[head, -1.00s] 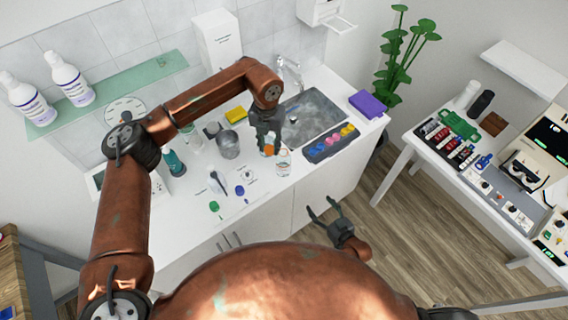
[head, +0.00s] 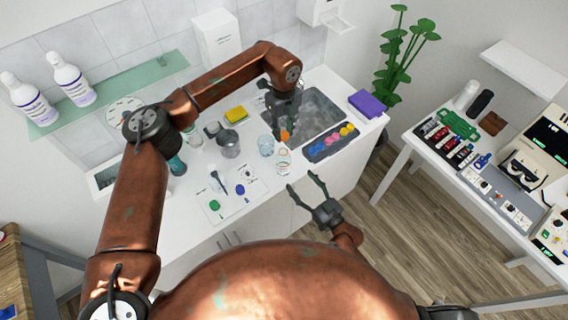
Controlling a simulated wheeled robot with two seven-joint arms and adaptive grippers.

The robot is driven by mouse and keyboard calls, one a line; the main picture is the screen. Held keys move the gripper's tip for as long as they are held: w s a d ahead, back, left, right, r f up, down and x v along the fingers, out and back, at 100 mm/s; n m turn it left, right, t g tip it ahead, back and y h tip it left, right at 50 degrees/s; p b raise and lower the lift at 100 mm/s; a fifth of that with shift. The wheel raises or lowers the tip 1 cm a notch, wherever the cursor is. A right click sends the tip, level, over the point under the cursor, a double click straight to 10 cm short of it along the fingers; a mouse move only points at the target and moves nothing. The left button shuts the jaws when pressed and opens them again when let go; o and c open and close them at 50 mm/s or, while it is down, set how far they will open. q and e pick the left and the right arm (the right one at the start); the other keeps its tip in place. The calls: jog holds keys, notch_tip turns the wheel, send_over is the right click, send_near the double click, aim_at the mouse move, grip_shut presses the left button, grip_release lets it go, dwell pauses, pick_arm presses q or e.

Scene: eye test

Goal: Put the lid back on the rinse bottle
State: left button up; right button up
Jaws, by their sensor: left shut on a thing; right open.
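The rinse bottle (head: 283,162) looks like a small clear bottle with a pale label, standing upright and open near the counter's front edge. My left gripper (head: 285,126) is shut on an orange lid (head: 285,136). The lid is held apart from the bottle and shows just above its mouth in the picture; its exact height and offset are hard to tell. My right gripper (head: 305,189) is open and empty, in front of the counter, to the lower right of the bottle, its fingers pointing toward the counter.
A clear glass (head: 266,145) stands close left of the bottle. A tray with coloured items (head: 331,143) lies to the right, and the sink (head: 318,110) is behind.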

aim_at(288, 167)
jog(key=x, duration=1.1)
jog(key=shift+w+a, duration=0.15)
jog(key=shift+w, duration=0.15)
jog(key=shift+c, duration=0.2)
grip_shut()
